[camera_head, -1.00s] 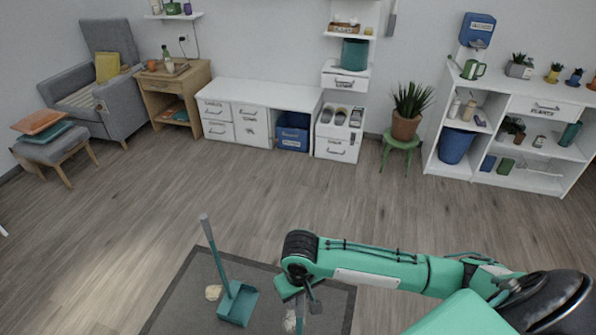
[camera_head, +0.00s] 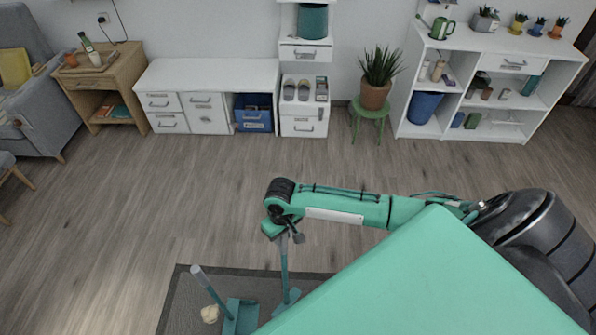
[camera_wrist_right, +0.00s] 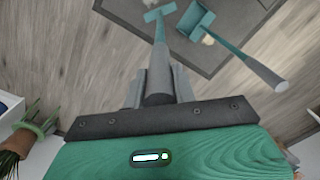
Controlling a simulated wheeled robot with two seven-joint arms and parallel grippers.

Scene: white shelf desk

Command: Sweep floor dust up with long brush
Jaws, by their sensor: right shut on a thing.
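My right gripper (camera_head: 286,236) is shut on the grey top of the long brush's teal handle (camera_head: 284,265). The brush hangs nearly upright, its head (camera_head: 286,302) low over the mat; I cannot tell if it touches. In the right wrist view the handle (camera_wrist_right: 158,75) runs from the jaws to the brush head (camera_wrist_right: 160,12). The teal dustpan (camera_head: 240,318) stands on the mat left of the brush, its long handle tilted up; it also shows in the wrist view (camera_wrist_right: 193,20). A pale dust clump (camera_head: 210,314) lies left of the dustpan. My left gripper is out of view.
The dark grey mat (camera_head: 185,290) lies on the wood floor (camera_head: 150,215). Open floor stretches back to the white desk (camera_head: 205,75). A potted plant (camera_head: 378,80) on a green stool (camera_head: 370,112) and a white shelf unit (camera_head: 490,135) stand along the wall.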

